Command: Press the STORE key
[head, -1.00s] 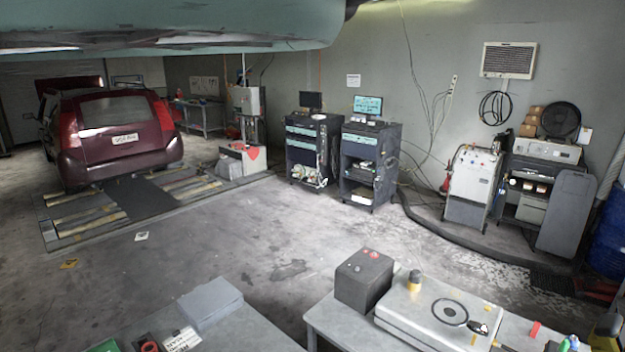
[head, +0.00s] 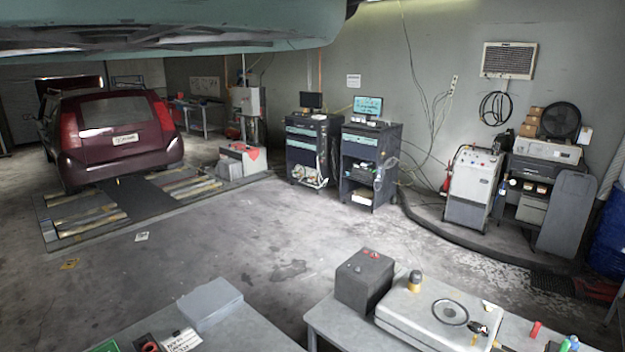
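I cannot make out any key marked STORE. A dark grey box (head: 364,284) with small red parts on top stands on the right front table. Two dark equipment cabinets stand by the back wall. The left cabinet (head: 314,150) carries a dark monitor (head: 311,101), and the right cabinet (head: 370,165) carries a lit cyan screen (head: 368,106). Any lettering on these is too small to read. My gripper is not in view.
A dark red car (head: 118,135) stands on the roller bed (head: 85,214) at left. A pale case (head: 430,310) lies on the right table (head: 322,318). A left table (head: 250,333) stands near. The middle floor (head: 290,235) is clear. A white machine (head: 472,190) stands at right.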

